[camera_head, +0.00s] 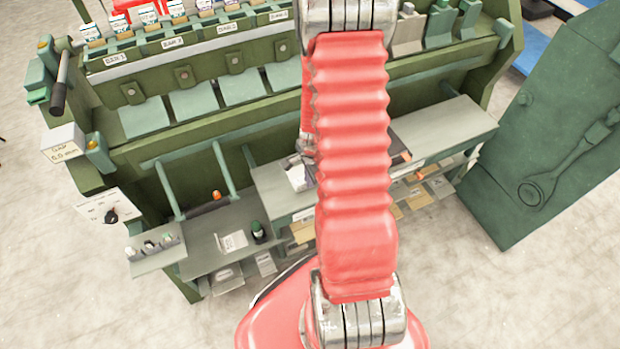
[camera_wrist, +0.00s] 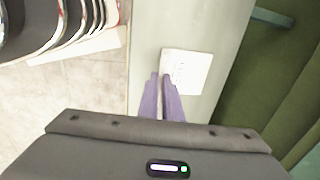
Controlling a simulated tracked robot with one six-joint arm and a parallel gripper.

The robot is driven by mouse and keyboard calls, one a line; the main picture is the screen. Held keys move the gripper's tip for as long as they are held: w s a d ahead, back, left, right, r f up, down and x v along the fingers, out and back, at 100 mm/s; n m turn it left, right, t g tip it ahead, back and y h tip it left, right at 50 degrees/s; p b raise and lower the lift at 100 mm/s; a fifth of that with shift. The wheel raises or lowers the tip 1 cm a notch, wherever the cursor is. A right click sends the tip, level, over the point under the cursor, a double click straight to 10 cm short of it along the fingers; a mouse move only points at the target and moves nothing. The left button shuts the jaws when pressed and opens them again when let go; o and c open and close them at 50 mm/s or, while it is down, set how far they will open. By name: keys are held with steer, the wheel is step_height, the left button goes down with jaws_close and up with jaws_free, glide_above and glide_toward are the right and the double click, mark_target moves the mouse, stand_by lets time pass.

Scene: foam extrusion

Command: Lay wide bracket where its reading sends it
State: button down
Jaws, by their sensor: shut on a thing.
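My gripper (camera_wrist: 163,76) shows in the wrist view with two purple fingers close together over a grey shelf (camera_wrist: 147,40). At their tips is a flat white piece (camera_wrist: 187,72) with faint, unreadable marks; the fingers are shut on it. I cannot tell if this is the wide bracket. In the head view my red arm hides the gripper's tips. A white piece (camera_head: 298,177) shows just left of the arm, on the grey shelf (camera_head: 270,185). A small box (camera_head: 64,148) at the left end of the green machine seems to read "GAP 0.0 mm".
Labelled bays (camera_head: 172,42) line the machine's upper front, above sloping pale green plates (camera_head: 195,101). A lower left shelf (camera_head: 205,255) holds a white card (camera_head: 232,241) and a dark green bottle-like thing (camera_head: 258,232). A card with a black knob (camera_head: 110,214) hangs left. A green panel (camera_head: 550,140) stands right.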

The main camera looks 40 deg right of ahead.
steer(key=shift+f, duration=0.1)
steer(key=c, duration=1.9)
jaws_free()
steer(key=shift+c, duration=0.2)
step_height(320, 180, up, 12)
steer(key=s, duration=0.1)
steer(key=shift+s+a, duration=0.25)
steer(key=shift+s, duration=0.1)
steer(key=a+r+n+t, duration=0.2)
steer(key=a+r+n, duration=0.9)
steer(key=r, duration=0.4)
steer(key=s+a+r+n+t, duration=0.1)
steer(key=s+a+r+n, duration=0.6)
steer(key=a+r+n, duration=0.3)
steer(key=shift+s+a+r+t+y, duration=0.3)
steer(key=shift+a+r+t, duration=0.1)
steer(key=shift+a, duration=0.65)
